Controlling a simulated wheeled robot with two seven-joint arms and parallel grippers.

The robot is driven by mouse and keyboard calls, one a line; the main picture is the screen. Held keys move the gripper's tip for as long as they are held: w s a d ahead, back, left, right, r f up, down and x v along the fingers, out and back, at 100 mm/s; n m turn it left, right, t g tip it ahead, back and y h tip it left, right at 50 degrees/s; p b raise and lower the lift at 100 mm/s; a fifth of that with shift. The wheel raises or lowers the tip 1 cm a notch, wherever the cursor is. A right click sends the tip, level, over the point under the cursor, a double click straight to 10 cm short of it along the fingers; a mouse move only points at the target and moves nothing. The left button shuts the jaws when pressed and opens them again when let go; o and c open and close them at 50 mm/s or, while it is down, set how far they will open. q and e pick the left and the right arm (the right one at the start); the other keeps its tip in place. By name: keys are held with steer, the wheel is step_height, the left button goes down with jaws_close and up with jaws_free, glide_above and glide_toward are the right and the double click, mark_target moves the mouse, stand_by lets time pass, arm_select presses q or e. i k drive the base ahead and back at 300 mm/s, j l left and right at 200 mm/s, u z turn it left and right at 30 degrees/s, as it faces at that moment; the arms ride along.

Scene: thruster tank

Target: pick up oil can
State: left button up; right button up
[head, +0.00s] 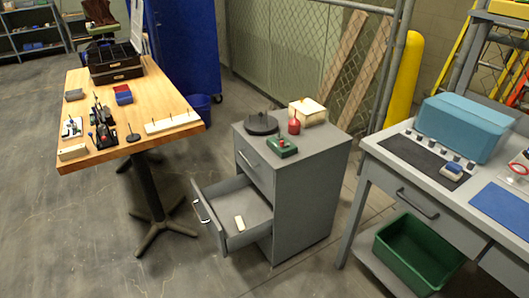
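A small red can with a thin upright spout (294,126), which looks like the oil can, stands upright on top of the grey drawer cabinet (315,165). A dark round base with a thin upright pin (261,124) is to its left. A green block with a small red part on top (282,147) is in front of it. A cream box (308,111) is just behind it to the right. Neither of my grippers shows in the head view.
The cabinet's lower drawer (262,236) is pulled out, with a small pale block (239,223) inside. A wooden table (160,92) with tools is at left. A grey workbench (386,160) with a teal box (462,127) is at right. Floor is clear in front.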

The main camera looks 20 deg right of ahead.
mark_target(294, 125)
steer(key=i+j, duration=0.4)
steer(key=i, duration=0.15)
steer(key=i+j, duration=0.4)
steer(key=i, duration=0.15)
steer(key=z, duration=1.85)
